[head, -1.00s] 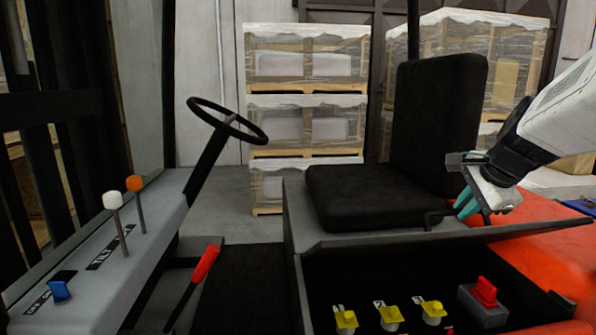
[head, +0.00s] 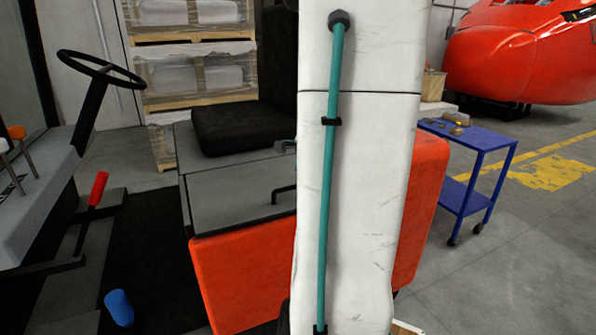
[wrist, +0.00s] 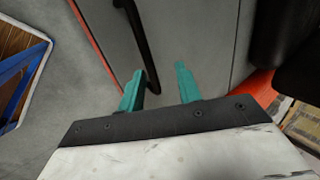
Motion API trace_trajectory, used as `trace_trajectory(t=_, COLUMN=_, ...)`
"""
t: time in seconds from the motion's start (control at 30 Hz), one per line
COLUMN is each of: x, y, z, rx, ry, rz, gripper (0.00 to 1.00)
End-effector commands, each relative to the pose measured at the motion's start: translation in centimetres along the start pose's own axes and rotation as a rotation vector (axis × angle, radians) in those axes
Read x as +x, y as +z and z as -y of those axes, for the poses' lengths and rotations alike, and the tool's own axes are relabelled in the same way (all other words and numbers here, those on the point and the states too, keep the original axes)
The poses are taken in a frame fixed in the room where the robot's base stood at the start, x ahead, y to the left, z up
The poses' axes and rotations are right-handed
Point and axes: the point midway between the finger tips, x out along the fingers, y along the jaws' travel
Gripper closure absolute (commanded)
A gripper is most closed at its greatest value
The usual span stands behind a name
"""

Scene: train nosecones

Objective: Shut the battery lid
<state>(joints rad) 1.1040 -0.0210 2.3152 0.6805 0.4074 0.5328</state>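The battery lid (head: 235,195) is a grey panel in front of the black seat. It lies down flat on top of the orange-red body, and no open compartment shows. Its black bar handle (head: 282,192) is partly hidden by my arm. In the wrist view the grey lid (wrist: 205,55) fills the middle, with the black handle (wrist: 139,45) running down beside the left fingertip. I cannot tell whether a finger touches the handle.
The black seat (head: 235,128) stands just behind the lid. A steering wheel (head: 99,68) and a red lever (head: 98,188) are at the left. A blue cart (head: 470,140) stands at the right, with free floor around it.

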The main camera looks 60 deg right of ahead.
Motion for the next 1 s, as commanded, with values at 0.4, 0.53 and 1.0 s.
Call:
trace_trajectory(t=0.4, x=-5.4, y=-0.3, z=0.0, rx=0.002, ry=-0.004, rz=-0.004, gripper=0.66)
trace_trajectory(t=0.53, x=-7.0, y=-0.4, z=0.0, rx=0.004, ry=-0.003, rz=-0.005, gripper=0.66)
trace_trajectory(t=1.0, x=-7.9, y=-0.4, z=-0.1, rx=0.005, ry=0.0, rz=-0.004, gripper=0.66)
